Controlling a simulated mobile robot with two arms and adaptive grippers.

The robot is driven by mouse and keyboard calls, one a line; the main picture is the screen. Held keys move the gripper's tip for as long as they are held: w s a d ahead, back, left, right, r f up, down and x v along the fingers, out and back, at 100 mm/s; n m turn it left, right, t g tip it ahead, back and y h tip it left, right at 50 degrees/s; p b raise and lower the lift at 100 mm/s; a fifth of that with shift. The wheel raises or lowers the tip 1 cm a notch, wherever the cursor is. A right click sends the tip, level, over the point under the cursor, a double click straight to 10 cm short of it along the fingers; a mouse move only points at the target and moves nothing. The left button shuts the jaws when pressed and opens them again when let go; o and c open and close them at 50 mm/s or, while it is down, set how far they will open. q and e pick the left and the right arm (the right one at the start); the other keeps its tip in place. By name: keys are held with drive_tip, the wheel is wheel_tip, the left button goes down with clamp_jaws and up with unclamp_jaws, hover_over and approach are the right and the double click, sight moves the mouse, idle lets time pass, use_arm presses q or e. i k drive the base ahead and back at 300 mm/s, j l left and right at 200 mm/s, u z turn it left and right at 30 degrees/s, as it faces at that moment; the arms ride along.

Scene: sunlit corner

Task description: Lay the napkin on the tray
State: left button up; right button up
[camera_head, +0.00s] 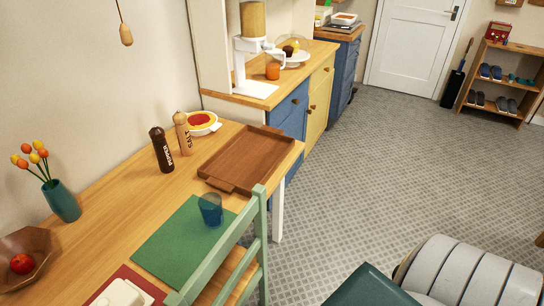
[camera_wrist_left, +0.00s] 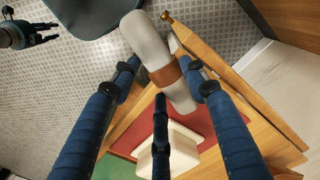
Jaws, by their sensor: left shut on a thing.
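The napkin (camera_wrist_left: 146,38) is a light grey roll with a brown band around it, seen in the left wrist view. My left gripper (camera_wrist_left: 162,80) is shut on it, with blue-sleeved, dark-tipped fingers around the banded part. The left gripper and the napkin do not show in the head view. The tray (camera_head: 247,158) is brown wood with raised edges and a handle at each end. It lies bare at the far right end of the wooden table. My right gripper (camera_wrist_left: 32,36) shows small at the top left of the left wrist view, empty, its dark fingers apart.
A blue glass (camera_head: 210,209) stands on a green placemat (camera_head: 175,245) near the tray. Pepper (camera_head: 161,150) and salt (camera_head: 183,133) mills and a bowl (camera_head: 203,123) stand beside the tray. A green chair (camera_head: 262,235) backs onto the table's front edge. A white dish (camera_head: 122,294) sits on a red mat.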

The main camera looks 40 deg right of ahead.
sight(257, 151)
drive_tip(key=l+u, duration=0.15)
drive_tip(key=l, duration=2.15)
drive_tip(key=k, duration=0.05)
